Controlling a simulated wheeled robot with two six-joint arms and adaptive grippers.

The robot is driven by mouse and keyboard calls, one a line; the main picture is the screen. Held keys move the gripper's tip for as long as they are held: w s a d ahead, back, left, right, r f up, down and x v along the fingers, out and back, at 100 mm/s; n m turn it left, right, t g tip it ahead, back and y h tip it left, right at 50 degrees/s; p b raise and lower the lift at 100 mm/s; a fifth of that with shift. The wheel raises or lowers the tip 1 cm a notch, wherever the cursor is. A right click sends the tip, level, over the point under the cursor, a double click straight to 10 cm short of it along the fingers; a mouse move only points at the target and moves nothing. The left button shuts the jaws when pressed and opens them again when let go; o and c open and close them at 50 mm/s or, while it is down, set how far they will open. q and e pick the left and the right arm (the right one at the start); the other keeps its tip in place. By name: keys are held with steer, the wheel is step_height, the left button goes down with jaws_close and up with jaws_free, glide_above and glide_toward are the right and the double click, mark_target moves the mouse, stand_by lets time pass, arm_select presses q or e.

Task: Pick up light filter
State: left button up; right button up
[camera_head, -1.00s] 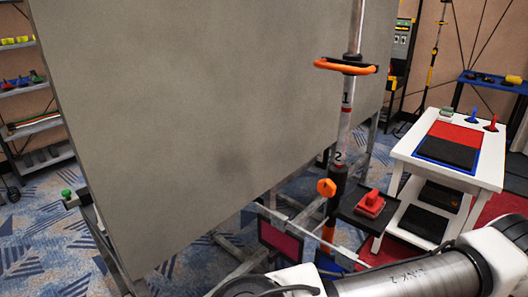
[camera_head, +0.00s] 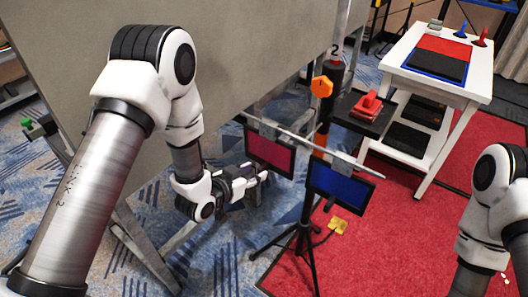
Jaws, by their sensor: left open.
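A magenta light filter (camera_head: 268,153) in a black frame hangs from a thin horizontal bar at the middle of the head view. A blue light filter (camera_head: 338,184) in a black frame hangs to its right on the same bar. My left gripper (camera_head: 258,186) is open just below the magenta filter's lower left part. Whether it touches the frame I cannot tell. My right arm shows at the right edge, but its gripper is out of view.
A pole with an orange knob (camera_head: 321,86) and a tripod stand (camera_head: 296,238) are by the filters. A small black shelf (camera_head: 345,112) holds a red block (camera_head: 369,105). A white table (camera_head: 405,57) stands at the upper right. A large grey panel (camera_head: 235,60) fills the back left.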

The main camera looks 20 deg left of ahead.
mark_target(263, 166)
arm_select(q)
steer(key=x, duration=0.4)
steer(key=shift+w+d, duration=0.1)
steer(key=shift+w, duration=0.1)
jaws_close()
steer(key=shift+r, duration=0.3)
steer(key=s+a+p, duration=0.1)
steer(key=s+a, duration=0.2)
steer(key=s, duration=0.5)
steer(key=s+a, duration=0.3)
steer(key=s, duration=0.6)
steer(key=shift+r+p, duration=0.35)
steer(key=shift+r, duration=0.1)
